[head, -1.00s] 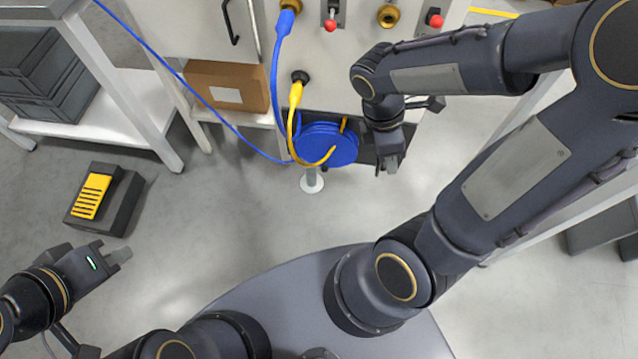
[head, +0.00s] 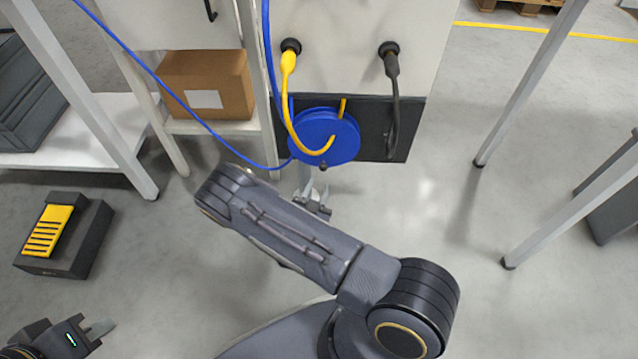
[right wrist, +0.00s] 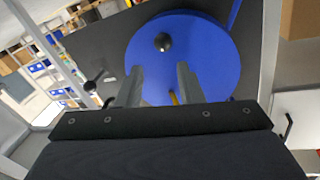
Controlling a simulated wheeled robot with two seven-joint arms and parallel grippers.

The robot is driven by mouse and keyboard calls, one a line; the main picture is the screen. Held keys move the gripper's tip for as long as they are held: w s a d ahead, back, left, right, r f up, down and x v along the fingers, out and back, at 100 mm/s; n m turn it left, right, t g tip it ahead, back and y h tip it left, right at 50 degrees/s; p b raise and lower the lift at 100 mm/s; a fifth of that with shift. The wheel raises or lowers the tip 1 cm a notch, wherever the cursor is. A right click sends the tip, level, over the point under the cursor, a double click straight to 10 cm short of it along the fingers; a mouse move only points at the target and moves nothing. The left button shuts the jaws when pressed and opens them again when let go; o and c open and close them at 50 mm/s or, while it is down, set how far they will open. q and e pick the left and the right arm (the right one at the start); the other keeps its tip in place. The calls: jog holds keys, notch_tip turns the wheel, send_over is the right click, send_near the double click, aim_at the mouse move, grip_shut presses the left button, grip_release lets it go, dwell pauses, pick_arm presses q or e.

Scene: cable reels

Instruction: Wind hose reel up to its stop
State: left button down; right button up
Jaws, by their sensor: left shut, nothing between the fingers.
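My left gripper (head: 100,330) is shut and empty at the lower left.
Yellow (head: 288,62) and black (head: 391,65) plugs sit in the cabinet front. A blue hose (head: 165,90) runs from the upper left to the reel. A cardboard box (head: 205,85) stands on a shelf at left. A black-and-yellow case (head: 62,235) lies on the floor.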

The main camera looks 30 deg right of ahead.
jog(key=w+d+n+b, duration=0.1)
jog(key=w+d+b, duration=0.1)
jog(key=w+d, duration=0.2)
jog(key=shift+w+d+f+y, duration=0.3)
jog(key=shift+w+d+f, duration=0.15)
jog(key=shift+w, duration=0.45)
jog(key=shift+c, duration=0.4)
grip_shut()
